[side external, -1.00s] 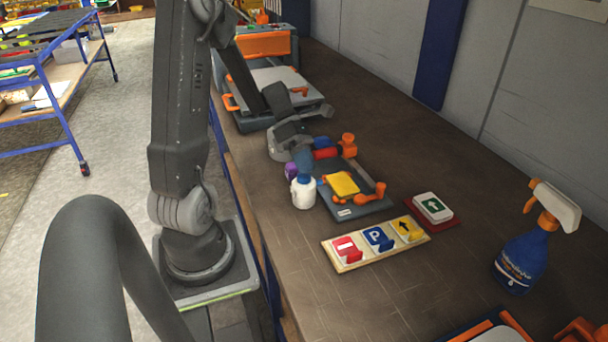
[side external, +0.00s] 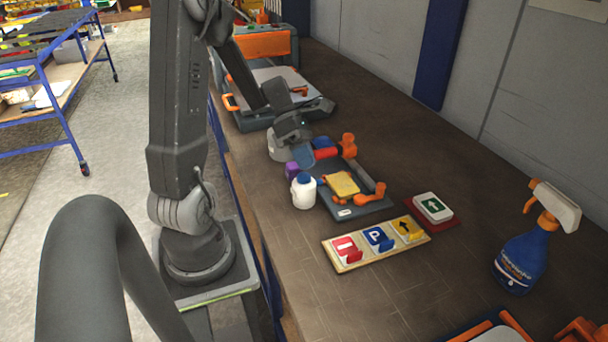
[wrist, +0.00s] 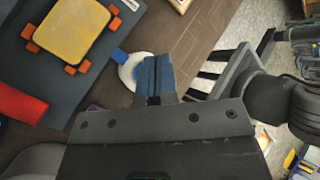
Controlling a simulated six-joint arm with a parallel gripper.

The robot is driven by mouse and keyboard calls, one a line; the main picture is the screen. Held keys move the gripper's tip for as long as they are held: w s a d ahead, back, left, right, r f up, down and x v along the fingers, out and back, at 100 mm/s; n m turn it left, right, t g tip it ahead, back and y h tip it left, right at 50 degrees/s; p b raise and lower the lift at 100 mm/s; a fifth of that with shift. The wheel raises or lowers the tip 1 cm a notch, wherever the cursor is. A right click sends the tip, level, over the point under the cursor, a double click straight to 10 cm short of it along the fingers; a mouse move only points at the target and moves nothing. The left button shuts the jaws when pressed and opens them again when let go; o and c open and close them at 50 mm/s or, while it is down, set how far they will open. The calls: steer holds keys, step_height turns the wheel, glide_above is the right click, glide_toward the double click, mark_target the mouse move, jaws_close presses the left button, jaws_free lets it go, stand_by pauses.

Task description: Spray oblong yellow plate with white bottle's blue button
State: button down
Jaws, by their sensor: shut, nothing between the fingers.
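The oblong yellow plate (side external: 341,184) lies flat between orange clamps on a dark grey fixture (side external: 362,207). It also shows at upper left in the wrist view (wrist: 72,28), and its surface looks dull and slightly mottled in the side view. The white bottle (side external: 303,195) stands upright left of the plate, with its blue button (side external: 303,178) on top. In the wrist view the bottle (wrist: 128,73) is partly hidden by my fingers, and its blue nozzle (wrist: 118,54) points toward the plate. My gripper (side external: 304,160) is shut and empty, with blue fingertips (wrist: 156,68) above the bottle, apart from the button.
A red cylinder (side external: 326,153) and an orange tool (side external: 348,144) lie behind the plate. A blue spray bottle (side external: 522,258) stands at the right. The bench's front middle is clear.

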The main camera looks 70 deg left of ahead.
mark_target(305, 174)
steer(key=shift+r, duration=0.15)
steer(key=shift+r, duration=2.85)
stand_by(0.3)
steer(key=shift+f, duration=3)
steer(key=shift+f, duration=0.1)
steer(key=shift+f, duration=0.35)
